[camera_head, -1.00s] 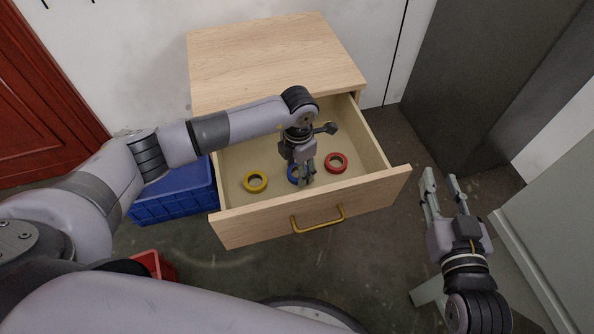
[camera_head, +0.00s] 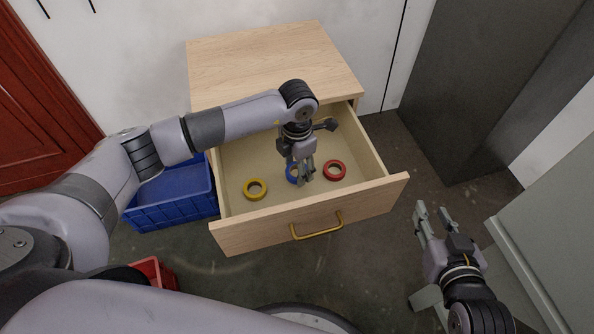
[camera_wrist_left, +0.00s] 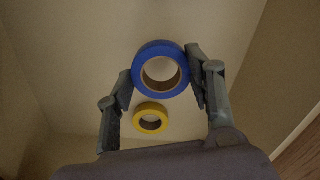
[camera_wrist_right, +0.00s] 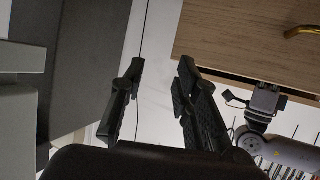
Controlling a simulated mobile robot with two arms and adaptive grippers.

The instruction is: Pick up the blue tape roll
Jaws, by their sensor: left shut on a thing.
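The blue tape roll (camera_head: 291,173) is in the open drawer, partly hidden by my left gripper in the head view. My left gripper (camera_head: 303,178) reaches down into the drawer. In the left wrist view the blue tape roll (camera_wrist_left: 160,92) sits between the fingers of my left gripper (camera_wrist_left: 160,80), which are shut on its outer sides. It looks larger than the yellow roll there. Whether it is clear of the drawer floor I cannot tell. My right gripper (camera_head: 434,214) is open and empty, outside the drawer to the right; it also shows in the right wrist view (camera_wrist_right: 160,75).
A yellow tape roll (camera_head: 255,189) and a red tape roll (camera_head: 334,170) lie in the drawer on either side. The wooden drawer front (camera_head: 365,208) has a brass handle (camera_head: 317,229). A blue crate (camera_head: 170,210) and a red bin (camera_head: 155,270) stand on the floor at left.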

